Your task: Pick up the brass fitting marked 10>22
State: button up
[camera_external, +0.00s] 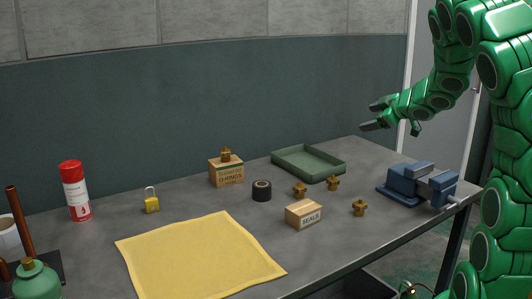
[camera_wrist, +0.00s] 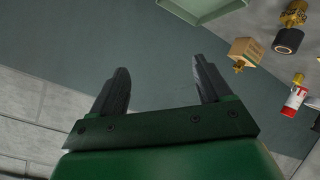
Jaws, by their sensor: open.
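Several brass fittings are in the external view. One fitting (camera_external: 225,154) sits on top of a cardboard O-rings box (camera_external: 226,174). Two more, a left one (camera_external: 300,190) and a right one (camera_external: 333,183), stand on the bench in front of the green tray. Another fitting (camera_external: 359,208) stands nearer the bench's front edge, left of the vise. No 10>22 marking is readable on any of them. My gripper (camera_external: 369,116) is open and empty, raised above the bench's far right end. In the wrist view its fingers (camera_wrist: 161,66) are apart with nothing between them.
The grey bench holds a green tray (camera_external: 309,174), a blue vise (camera_external: 418,184), a SEALS box (camera_external: 304,215), a black tape roll (camera_external: 262,190), a yellow padlock (camera_external: 152,200), a red-and-white can (camera_external: 76,191) and a yellow cloth (camera_external: 199,258). A wall stands behind.

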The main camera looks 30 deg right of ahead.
jog(key=s+a+f+n+g+y, duration=0.2)
jog(key=s+f+n+y, duration=0.1)
jog(key=s+f, duration=0.35)
jog(key=g+y, duration=0.2)
jog(key=y, duration=0.3)
send_near(367, 204)
notch_tip(367, 204, up, 5)
jog(key=shift+m, duration=0.9)
jog(key=shift+w+a+f, duration=0.1)
jog(key=shift+w+f, duration=0.15)
jog(key=shift+f, duration=0.5)
jog(key=shift+w+a+f, duration=0.1)
jog(key=shift+w+f, duration=0.15)
jog(key=shift+f, duration=0.45)
jog(key=shift+w+a+f, duration=0.1)
jog(key=shift+w+f, duration=0.15)
jog(key=shift+f, duration=0.5)
jog(key=shift+x, duration=1.25)
jog(key=shift+w+a+f+y, duration=0.15)
jog(key=shift+w+a+f, duration=0.25)
jog(key=shift+a, duration=0.25)
jog(key=shift+w+a+f+y, duration=0.15)
jog(key=shift+w+a+f, duration=0.1)
jog(key=shift+w+a, duration=0.4)
jog(key=shift+x, duration=0.9)
jog(key=shift+c, duration=0.3)
jog(key=c, duration=1.3)
